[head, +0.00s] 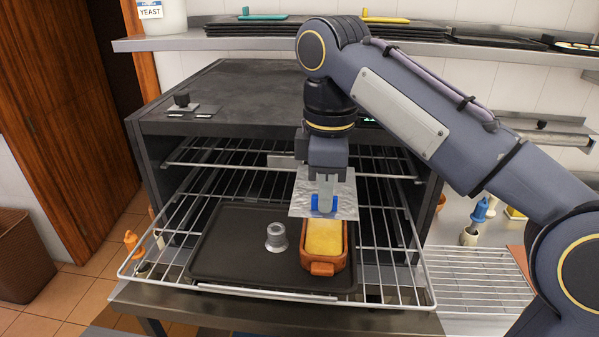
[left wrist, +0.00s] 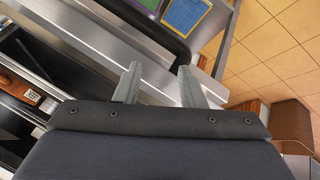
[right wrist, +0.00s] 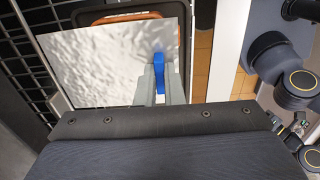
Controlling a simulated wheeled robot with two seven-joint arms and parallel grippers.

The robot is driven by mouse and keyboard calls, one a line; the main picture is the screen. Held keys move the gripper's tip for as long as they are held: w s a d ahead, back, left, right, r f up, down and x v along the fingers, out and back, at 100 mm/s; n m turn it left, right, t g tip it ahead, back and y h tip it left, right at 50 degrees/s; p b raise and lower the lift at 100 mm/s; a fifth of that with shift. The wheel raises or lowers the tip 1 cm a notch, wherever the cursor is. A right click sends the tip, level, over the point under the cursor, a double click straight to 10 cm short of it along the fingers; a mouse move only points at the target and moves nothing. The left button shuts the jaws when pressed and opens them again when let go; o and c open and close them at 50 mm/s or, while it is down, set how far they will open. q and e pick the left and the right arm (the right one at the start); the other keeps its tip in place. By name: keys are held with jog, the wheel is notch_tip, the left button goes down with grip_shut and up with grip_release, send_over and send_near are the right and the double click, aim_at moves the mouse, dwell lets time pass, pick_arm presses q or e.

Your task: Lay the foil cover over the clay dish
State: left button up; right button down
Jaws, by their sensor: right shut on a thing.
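The clay dish (head: 321,268) is a small orange-brown loaf dish with yellow contents. It stands on the dark tray on the pulled-out oven rack. The foil cover (head: 341,190) is a flat silver sheet with a blue grip (head: 325,204). My right gripper (head: 326,190) is shut on the blue grip and holds the foil above the back part of the dish, hiding that part. In the right wrist view the foil (right wrist: 100,62) covers most of the dish, whose orange rim (right wrist: 125,16) shows past one edge. My left gripper (left wrist: 155,88) is open and empty, away from the dish.
A grey metal cylinder (head: 276,238) stands on the dark tray (head: 228,268) left of the dish. The wire rack (head: 395,285) sticks out of the black oven (head: 240,90). A steel shelf (head: 240,40) with trays runs above.

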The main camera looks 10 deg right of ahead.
aim_at(324, 253)
jog(key=shift+s+d, duration=0.15)
jog(key=shift+s, duration=0.1)
jog(key=shift+w+f+b, duration=0.15)
jog(key=shift+f+b, duration=0.2)
jog(key=shift+f, duration=0.1)
notch_tip(324, 253, down, 3)
jog(key=shift+f+b, duration=0.15)
jog(key=shift+b, duration=0.8)
jog(key=shift+f+b, duration=0.6)
jog(key=shift+f, duration=0.75)
jog(key=shift+p, duration=0.6)
jog(key=shift+f, duration=0.25)
jog(key=shift+f+b, duration=0.7)
jog(key=shift+f, duration=0.05)
jog(key=shift+f, duration=0.15)
